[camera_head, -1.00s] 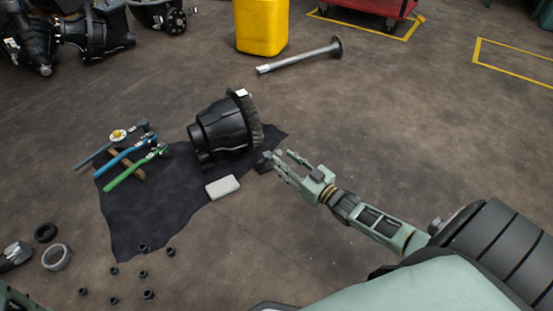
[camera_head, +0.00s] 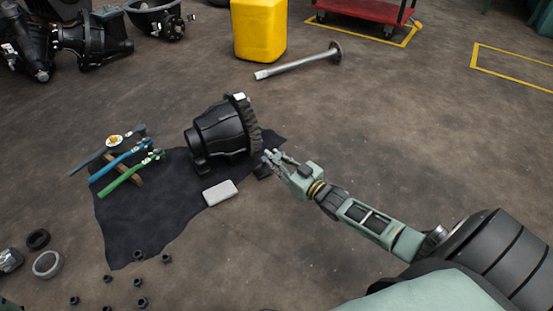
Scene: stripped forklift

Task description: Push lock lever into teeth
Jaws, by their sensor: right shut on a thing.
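A black differential housing (camera_head: 221,133) lies tilted on a dark cloth, with its toothed ring gear (camera_head: 247,125) facing right. My right gripper (camera_head: 269,156) is at the lower right of the gear teeth. Its fingers are close together, shut on a small part that seems to be the lock lever. The lever is too small and too covered by the fingers to make out, and I cannot tell whether it touches the teeth. A small dark block (camera_head: 263,171) sits just below the fingertips. My left gripper is not in view.
The dark cloth (camera_head: 150,222) also holds a light grey block (camera_head: 220,193) and blue and green-handled tools (camera_head: 122,172). Several small dark nuts (camera_head: 138,255) and rings (camera_head: 47,264) lie at lower left. Floor at right is clear.

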